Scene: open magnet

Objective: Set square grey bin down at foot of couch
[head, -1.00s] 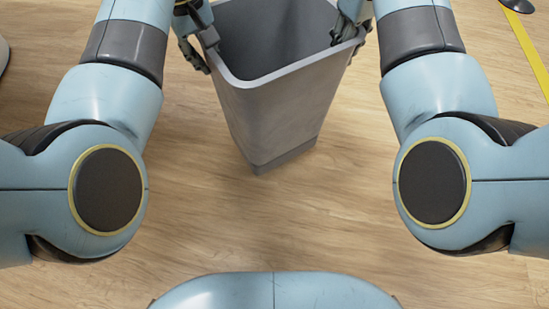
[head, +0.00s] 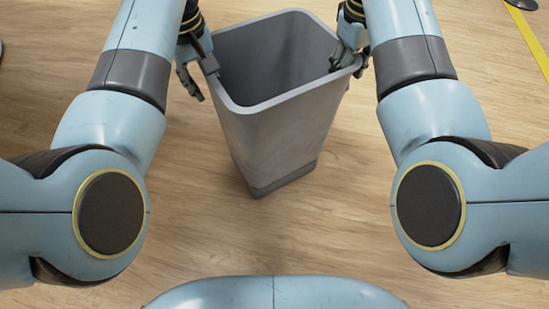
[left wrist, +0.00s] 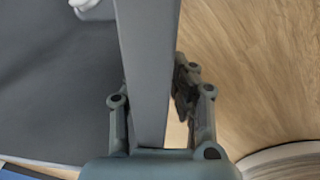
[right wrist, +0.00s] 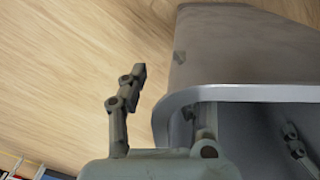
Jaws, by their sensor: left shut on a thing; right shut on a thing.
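The square grey bin (head: 270,130) is upright and empty, in front of me in the head view. My left gripper (head: 203,72) is shut on its left rim, one finger inside and one outside. The left wrist view shows the bin wall (left wrist: 150,60) between the fingers. My right gripper (head: 350,62) is at the right rim, shut on the bin. In the right wrist view the bin's rim (right wrist: 260,93) passes between its fingers, and the outer finger looks splayed away from the wall. I cannot tell whether the base touches the floor. No couch is recognisable.
Bare wooden floor (head: 240,235) surrounds the bin. A yellow floor line (head: 530,40) runs at the right, with a dark object (head: 522,4) at its top. A rounded grey thing (left wrist: 285,165) shows at the lower right of the left wrist view.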

